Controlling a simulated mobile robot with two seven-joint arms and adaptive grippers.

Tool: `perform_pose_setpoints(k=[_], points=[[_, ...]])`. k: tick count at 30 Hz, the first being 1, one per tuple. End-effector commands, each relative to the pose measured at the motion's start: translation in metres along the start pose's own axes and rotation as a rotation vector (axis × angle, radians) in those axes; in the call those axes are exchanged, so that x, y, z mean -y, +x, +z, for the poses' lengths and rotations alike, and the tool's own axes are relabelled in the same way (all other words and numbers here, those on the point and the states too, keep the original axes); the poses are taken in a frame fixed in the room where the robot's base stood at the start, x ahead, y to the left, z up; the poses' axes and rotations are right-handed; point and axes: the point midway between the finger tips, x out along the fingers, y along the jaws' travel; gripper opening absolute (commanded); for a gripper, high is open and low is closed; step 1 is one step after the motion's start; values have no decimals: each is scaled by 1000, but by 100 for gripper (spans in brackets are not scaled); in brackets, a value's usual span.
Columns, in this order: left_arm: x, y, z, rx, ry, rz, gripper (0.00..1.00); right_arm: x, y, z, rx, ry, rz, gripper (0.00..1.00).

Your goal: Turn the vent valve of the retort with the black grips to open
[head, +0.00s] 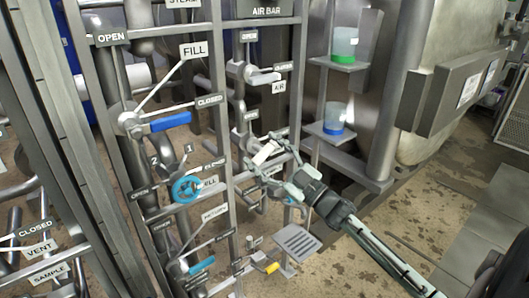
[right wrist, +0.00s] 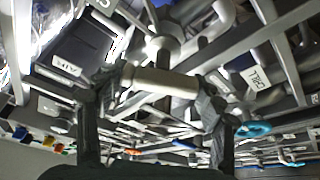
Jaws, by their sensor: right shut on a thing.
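My right gripper (head: 266,155) reaches in from the lower right to the pipe rack in the head view. It is shut on a pale lever handle (right wrist: 160,82), which lies crosswise between its two fingers in the right wrist view. In the head view the fingers partly cover this handle, and I cannot read a label that names it. I cannot make out black grips on a retort. My left gripper is not in view.
The rack's grey posts and pipes surround the gripper. A blue lever (head: 170,121), a teal handwheel (head: 186,189) and a yellow-tipped lever (head: 272,267) are near. Cups with green (head: 344,44) and blue (head: 334,117) bands stand on brackets to the right. Open floor lies at lower right.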

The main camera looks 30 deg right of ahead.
Motion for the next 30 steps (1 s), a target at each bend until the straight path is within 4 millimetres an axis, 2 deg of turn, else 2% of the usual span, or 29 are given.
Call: perform_pose_setpoints(k=[1, 6, 17, 23, 30], points=[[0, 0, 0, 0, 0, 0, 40, 0, 0, 0, 0, 1, 0, 71], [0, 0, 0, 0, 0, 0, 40, 0, 0, 0, 0, 1, 1, 90], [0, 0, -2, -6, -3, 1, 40, 0, -3, 0, 1, 2, 0, 90], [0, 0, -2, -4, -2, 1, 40, 1, -32, 1, 4, 3, -1, 90], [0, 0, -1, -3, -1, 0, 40, 1, -84, 1, 5, 3, 0, 90]])
